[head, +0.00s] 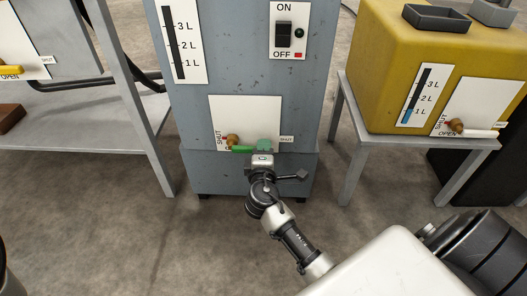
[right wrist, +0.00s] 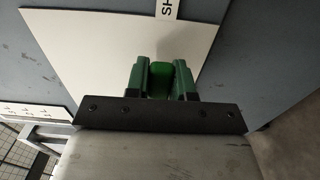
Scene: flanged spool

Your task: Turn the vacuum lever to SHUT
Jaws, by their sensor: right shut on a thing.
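A green lever (head: 243,149) runs to the right from a brass valve (head: 232,139) on a white plate low on the blue-grey cabinet. The lever lies about level. An upright SHUT label stands left of the valve. My right gripper (head: 265,144) is at the lever's right end. In the right wrist view its two dark green fingers (right wrist: 161,82) are shut on the bright green lever (right wrist: 160,80). The gripper hides the lever's tip. My left gripper is not in view.
The cabinet carries an ON/OFF switch (head: 284,34) and a level scale (head: 180,42). A yellow tank (head: 385,85) with a white lever (head: 480,132) stands on a stand at right. Floor in front is clear.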

